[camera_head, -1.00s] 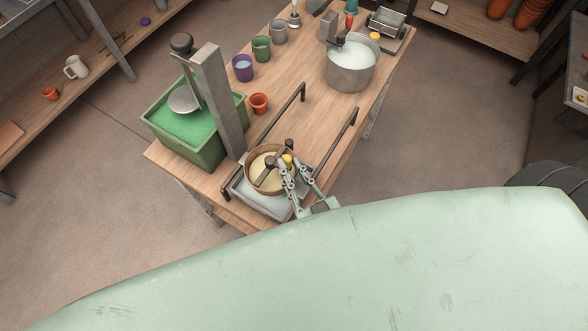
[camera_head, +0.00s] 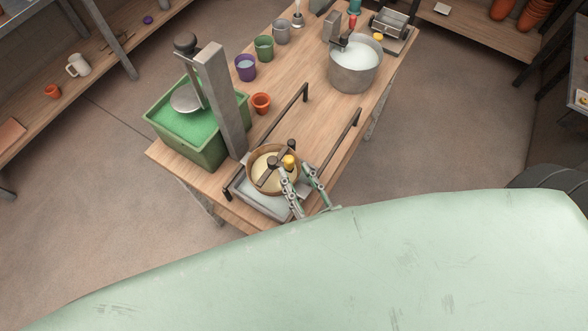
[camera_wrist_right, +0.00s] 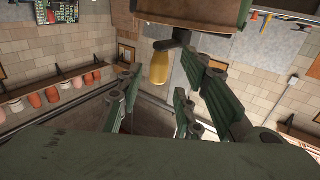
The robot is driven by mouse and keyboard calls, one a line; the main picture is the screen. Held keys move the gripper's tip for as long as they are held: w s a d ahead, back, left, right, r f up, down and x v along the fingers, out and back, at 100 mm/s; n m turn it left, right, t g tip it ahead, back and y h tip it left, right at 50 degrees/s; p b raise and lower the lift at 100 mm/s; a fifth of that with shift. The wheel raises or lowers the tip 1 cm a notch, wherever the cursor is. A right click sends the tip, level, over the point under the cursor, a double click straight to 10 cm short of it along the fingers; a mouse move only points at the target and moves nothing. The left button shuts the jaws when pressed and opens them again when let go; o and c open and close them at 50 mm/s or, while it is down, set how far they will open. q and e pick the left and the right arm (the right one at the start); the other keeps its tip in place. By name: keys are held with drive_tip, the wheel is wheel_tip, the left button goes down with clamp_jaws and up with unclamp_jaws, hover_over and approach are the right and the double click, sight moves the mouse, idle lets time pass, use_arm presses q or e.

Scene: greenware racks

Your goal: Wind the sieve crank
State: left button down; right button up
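The round sieve (camera_head: 251,185) has a wooden rim and pale contents. It sits over a grey tray (camera_head: 240,190) at the near end of the bench. A dark crank bar (camera_head: 270,174) crosses its top and carries a yellow knob (camera_head: 289,161). My right gripper (camera_head: 295,172) is at the sieve's near right side, by the knob. In the right wrist view the yellow knob (camera_wrist_right: 160,68) hangs between the spread fingers of my right gripper (camera_wrist_right: 158,80), with gaps on both sides. Contact is not visible. My left gripper is not in view.
Two dark rails (camera_head: 335,148) run along the bench beyond the sieve. A grey post (camera_head: 220,100) and a green tub (camera_head: 200,152) stand to the left. An orange cup (camera_head: 261,103) and a large metal pot (camera_head: 354,78) stand farther back. Bare wood lies between.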

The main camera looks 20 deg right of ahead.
drive_tip(key=s, duration=1)
drive_tip(key=shift+d, duration=0.45)
drive_tip(key=shift+w, duration=0.1)
drive_tip(key=shift+c, duration=0.2)
